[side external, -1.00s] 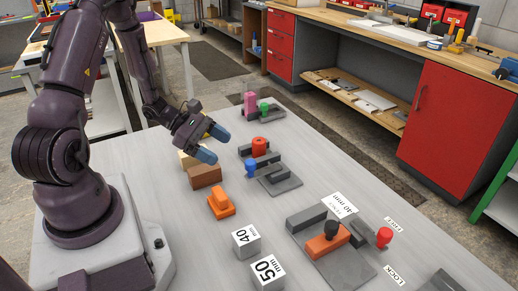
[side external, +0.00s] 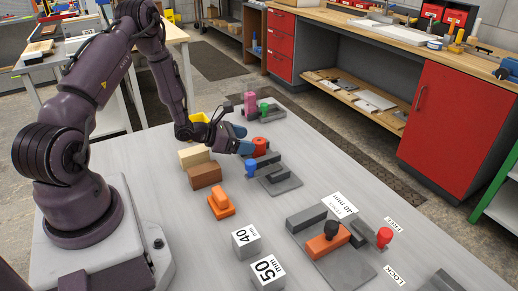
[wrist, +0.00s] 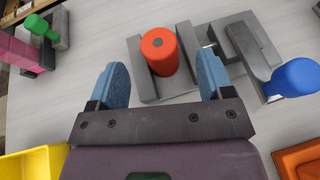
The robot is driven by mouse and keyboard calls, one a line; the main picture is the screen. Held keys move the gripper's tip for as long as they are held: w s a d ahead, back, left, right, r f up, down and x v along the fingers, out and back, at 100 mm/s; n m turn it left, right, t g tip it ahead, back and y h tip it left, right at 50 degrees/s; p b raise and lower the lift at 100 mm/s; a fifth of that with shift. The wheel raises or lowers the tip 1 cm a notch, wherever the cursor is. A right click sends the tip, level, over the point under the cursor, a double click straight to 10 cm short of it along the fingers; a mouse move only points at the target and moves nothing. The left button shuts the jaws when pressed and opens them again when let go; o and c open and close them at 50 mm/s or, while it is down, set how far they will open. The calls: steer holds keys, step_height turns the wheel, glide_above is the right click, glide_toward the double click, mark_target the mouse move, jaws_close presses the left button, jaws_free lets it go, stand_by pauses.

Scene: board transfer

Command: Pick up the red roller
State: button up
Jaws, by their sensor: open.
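The red roller (wrist: 159,52) stands in a grey fixture (wrist: 146,92) with raised blocks at its sides. It also shows in the side external view (side external: 259,146), partly covered by a blue fingertip. My gripper (wrist: 161,82) is open, its two blue fingers spread, and nothing is between them. In the side external view my gripper (side external: 242,138) is low beside the roller; contact cannot be told.
A blue knob (wrist: 294,77) and grey blocks (wrist: 250,45) lie right of the roller. A green peg (wrist: 40,26) and pink block (wrist: 20,52) are at left. A yellow bin (wrist: 32,163) is near my gripper. Wooden blocks (side external: 205,174) and an orange piece (side external: 221,204) stand nearby.

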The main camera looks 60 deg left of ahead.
mark_target(256, 141)
steer(key=x, duration=0.5)
steer(key=shift+r, duration=0.1)
steer(key=c, duration=1)
steer(key=shift+c, duration=0.2)
